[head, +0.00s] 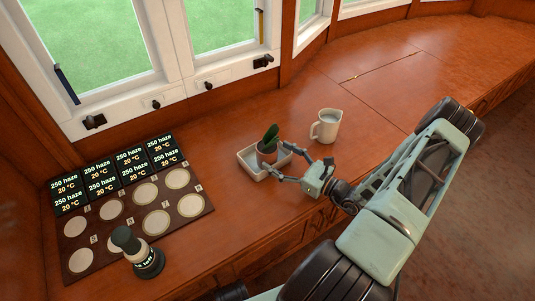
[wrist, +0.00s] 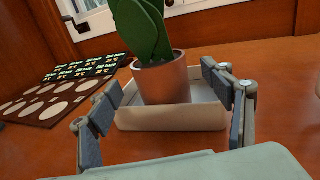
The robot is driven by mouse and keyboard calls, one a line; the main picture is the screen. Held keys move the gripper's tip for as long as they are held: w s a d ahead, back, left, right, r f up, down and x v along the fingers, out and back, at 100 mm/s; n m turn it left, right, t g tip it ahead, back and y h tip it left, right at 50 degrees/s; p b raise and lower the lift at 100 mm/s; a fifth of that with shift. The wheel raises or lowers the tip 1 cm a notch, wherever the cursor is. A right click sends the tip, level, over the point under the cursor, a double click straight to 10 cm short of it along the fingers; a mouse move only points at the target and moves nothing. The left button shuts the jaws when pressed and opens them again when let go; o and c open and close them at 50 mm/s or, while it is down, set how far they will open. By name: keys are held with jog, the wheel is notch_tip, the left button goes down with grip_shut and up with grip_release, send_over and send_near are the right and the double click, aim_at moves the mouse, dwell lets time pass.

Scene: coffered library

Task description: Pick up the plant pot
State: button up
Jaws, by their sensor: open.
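The plant pot (head: 266,154) is a small terracotta pot with a green leafy plant. It stands upright in a shallow cream tray (head: 249,166) on the wooden bench. The pot (wrist: 162,80) also shows in the wrist view, straight ahead, above the front wall of the tray (wrist: 170,118). My gripper (head: 281,163) is open, with its fingers pointing at the pot from the right. In the wrist view my gripper (wrist: 163,88) has one finger on each side of the pot, with visible gaps. The pot's base is hidden by the tray wall.
A cream mug (head: 326,126) stands to the right behind my gripper. A dark board (head: 130,225) with several pale discs and black labels lies to the left, with a dark green-and-white cylinder (head: 139,253) at its front edge. Windows border the back. The bench to the right is clear.

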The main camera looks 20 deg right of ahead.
aim_at(268, 151)
jog(key=b+x, duration=0.1)
jog(key=x, duration=0.3)
jog(key=shift+w+a+f, duration=0.1)
jog(key=shift+w+f, duration=0.05)
jog(key=shift+f, duration=0.05)
jog(key=shift+r, duration=0.1)
jog(key=c, duration=1.7)
